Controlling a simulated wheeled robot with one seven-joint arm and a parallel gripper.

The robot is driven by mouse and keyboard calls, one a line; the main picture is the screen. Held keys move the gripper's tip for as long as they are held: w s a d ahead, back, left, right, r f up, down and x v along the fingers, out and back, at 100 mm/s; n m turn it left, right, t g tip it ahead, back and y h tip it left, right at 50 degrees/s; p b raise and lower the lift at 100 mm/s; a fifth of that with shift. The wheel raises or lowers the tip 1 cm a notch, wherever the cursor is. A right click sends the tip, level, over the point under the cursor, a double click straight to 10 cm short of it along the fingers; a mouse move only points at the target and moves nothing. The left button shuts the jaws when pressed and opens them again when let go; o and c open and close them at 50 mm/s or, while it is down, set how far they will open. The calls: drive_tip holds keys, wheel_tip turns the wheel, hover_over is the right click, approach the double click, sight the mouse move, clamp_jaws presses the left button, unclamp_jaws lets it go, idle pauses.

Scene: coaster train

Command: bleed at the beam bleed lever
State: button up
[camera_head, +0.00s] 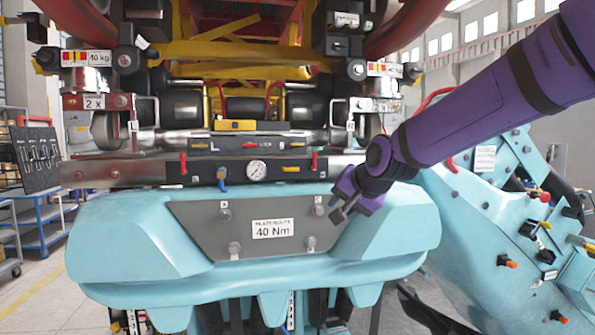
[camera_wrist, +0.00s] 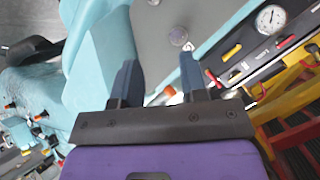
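A dark beam panel with a round gauge (camera_head: 256,170) runs across the front of the train, above the teal nose. It carries a red lever (camera_head: 314,160) at its right and a red lever (camera_head: 183,163) at its left, with a blue fitting (camera_head: 222,179) between. I cannot tell which is the bleed lever. My gripper (camera_head: 342,207) is low and right of the panel, in front of the teal nose. In the wrist view its two dark fingers (camera_wrist: 158,80) are apart with nothing held. The gauge (camera_wrist: 270,18) and a red lever (camera_wrist: 212,77) show right of the fingers.
A grey plate with a 40 Nm label (camera_head: 272,228) and bolts sits on the teal nose. A yellow handle (camera_head: 235,125) lies above the panel. Another teal body (camera_head: 480,220) with knobs stands right. A blue trolley (camera_head: 40,220) and open floor are left.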

drive_tip(key=w+a+r+m+t+y, duration=0.1)
drive_tip(key=w+a+r+m+y, duration=0.15)
drive_tip(key=w+a, duration=0.35)
drive_tip(key=m+t+y, duration=0.3)
drive_tip(key=m, duration=0.2)
approach(296, 169)
drive_tip(key=shift+x, duration=4.55)
drive_tip(key=shift+a, duration=0.1)
clamp_jaws()
